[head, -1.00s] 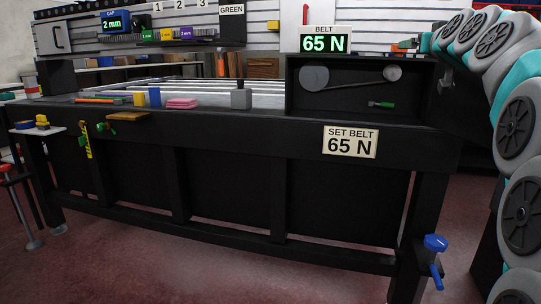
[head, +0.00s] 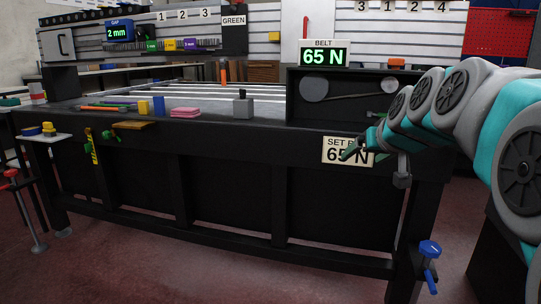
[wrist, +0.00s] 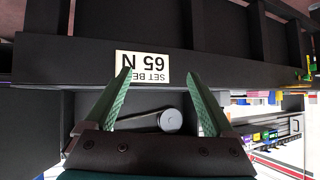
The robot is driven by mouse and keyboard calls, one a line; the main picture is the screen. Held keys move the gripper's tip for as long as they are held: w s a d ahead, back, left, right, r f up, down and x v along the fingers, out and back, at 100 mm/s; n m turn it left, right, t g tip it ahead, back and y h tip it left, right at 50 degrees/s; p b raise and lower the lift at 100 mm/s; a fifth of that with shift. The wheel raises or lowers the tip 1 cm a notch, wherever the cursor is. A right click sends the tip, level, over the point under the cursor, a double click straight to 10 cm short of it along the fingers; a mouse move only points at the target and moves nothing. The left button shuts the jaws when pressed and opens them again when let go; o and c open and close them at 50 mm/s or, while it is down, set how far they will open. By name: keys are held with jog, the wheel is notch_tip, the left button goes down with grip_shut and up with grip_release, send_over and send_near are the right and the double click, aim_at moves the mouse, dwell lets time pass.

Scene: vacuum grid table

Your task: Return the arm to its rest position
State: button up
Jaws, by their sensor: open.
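My gripper (head: 364,150) is at the right of the head view, in front of the table's front beam, with its tip overlapping the SET BELT 65 N sign (head: 336,150). In the wrist view my gripper (wrist: 162,92) shows two green fingers spread wide apart with nothing between them. The same sign (wrist: 142,67) appears upside down there, just beyond the fingers. My grey and teal arm (head: 455,95) reaches in from the right edge, bent and held in front of the belt box.
The black table (head: 230,138) fills the middle. The belt box (head: 340,98) stands on its right end under a 65 N display (head: 324,57). A blue-handled clamp (head: 429,250) sticks out at the lower right. Blocks and pink pads (head: 185,112) lie on the tabletop. The floor in front is clear.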

jog(key=s+a+f+g+p, duration=0.2)
jog(key=s+a+f+g, duration=0.1)
jog(key=s+f, duration=0.5)
jog(key=s+a+f+g+p, duration=0.1)
jog(key=s+a+f+g, duration=0.4)
jog(key=s, duration=0.5)
jog(key=s+d+f+g+p, duration=0.1)
jog(key=s+f, duration=0.3)
jog(key=s, duration=0.7)
jog(key=s+f+g+h+p, duration=0.1)
jog(key=s+f, duration=0.4)
jog(key=s, duration=0.5)
jog(key=g+p, duration=0.1)
jog(key=g, duration=0.1)
jog(key=shift+s+d+g, duration=0.3)
jog(key=shift+s+d, duration=0.05)
jog(key=shift+d, duration=0.05)
